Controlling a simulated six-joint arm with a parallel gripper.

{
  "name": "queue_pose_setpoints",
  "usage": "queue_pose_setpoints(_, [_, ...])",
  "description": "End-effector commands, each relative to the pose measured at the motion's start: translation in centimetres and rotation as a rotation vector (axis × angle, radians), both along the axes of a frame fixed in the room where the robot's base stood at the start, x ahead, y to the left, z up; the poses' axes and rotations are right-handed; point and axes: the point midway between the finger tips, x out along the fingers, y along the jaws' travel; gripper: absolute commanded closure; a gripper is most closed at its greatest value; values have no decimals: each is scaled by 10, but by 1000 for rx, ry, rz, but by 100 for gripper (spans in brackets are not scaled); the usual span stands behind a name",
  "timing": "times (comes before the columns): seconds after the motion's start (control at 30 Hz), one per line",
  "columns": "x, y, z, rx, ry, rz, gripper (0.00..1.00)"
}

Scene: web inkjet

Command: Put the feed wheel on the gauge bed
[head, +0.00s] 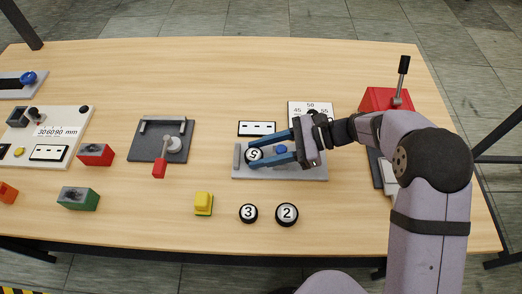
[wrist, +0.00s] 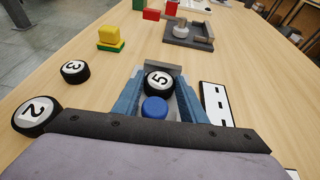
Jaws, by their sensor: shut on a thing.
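A black wheel with a white face marked 5 (head: 254,154) is between the two blue fingers of my gripper (head: 249,155), which is shut on it. It also shows in the wrist view (wrist: 158,79). The gauge bed, a grey plate (head: 300,173) with a raised block at its left end and a blue knob (head: 281,150), lies under the gripper. The wheel is over the bed's left part, close to the raised block. I cannot tell whether it touches the bed. Two similar wheels, marked 3 (head: 248,213) and 2 (head: 287,214), lie on the table in front.
A yellow block (head: 203,203), a dark fixture with a red handle (head: 160,167) and red and green blocks lie left. A red lever box (head: 382,99) is right.

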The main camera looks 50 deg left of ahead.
Motion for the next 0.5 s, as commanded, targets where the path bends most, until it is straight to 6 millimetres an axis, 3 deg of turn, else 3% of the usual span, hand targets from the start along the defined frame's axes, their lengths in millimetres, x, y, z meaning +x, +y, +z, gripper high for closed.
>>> queue_pose_setpoints(0.27, [0,0,-2,1,0,0,87])
queue_pose_setpoints(0.3, [0,0,-2,1,-1,0,55])
queue_pose_setpoints(0.33, [0,0,-2,1,-1,0,48])
queue_pose_setpoints(0.37, [0,0,-2,1,-1,0,43])
queue_pose_setpoints(0.5, [0,0,-2,1,-1,0,43])
